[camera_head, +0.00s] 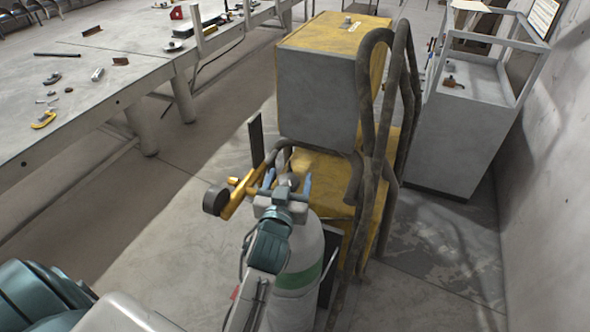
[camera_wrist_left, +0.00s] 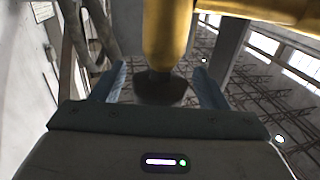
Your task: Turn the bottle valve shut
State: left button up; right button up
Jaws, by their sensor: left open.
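The gas bottle (camera_head: 300,275), pale with a green band, stands upright beside the yellow welding machine. Its yellow regulator (camera_head: 240,192) with a dark round gauge (camera_head: 215,200) sticks out to the left at the top. My left gripper (camera_head: 289,175) is over the bottle top, its blue fingers apart on either side of the grey valve knob (camera_head: 288,182). In the left wrist view, the dark knob (camera_wrist_left: 163,88) sits between the open fingers, below a yellow fitting (camera_wrist_left: 168,35). I cannot tell whether the fingers touch it. My right gripper is out of view.
The yellow and grey welding machine (camera_head: 318,85) with thick hoses (camera_head: 385,100) stands close behind and right of the bottle. A grey cart (camera_head: 455,135) is farther right by the wall. A workbench (camera_head: 90,75) with tools is at upper left. The floor left of the bottle is clear.

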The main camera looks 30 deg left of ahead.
pick_arm(q)
jog(key=shift+s+d+r, duration=0.1)
jog(key=shift+s+r, duration=0.1)
jog(key=shift+s, duration=0.15)
jog(key=shift+c, duration=0.5)
jog(key=shift+s, duration=0.1)
jog(key=c, duration=0.9)
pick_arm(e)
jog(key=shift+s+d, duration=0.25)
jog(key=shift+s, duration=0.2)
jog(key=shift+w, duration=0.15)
pick_arm(q)
jog(key=shift+p, duration=0.3)
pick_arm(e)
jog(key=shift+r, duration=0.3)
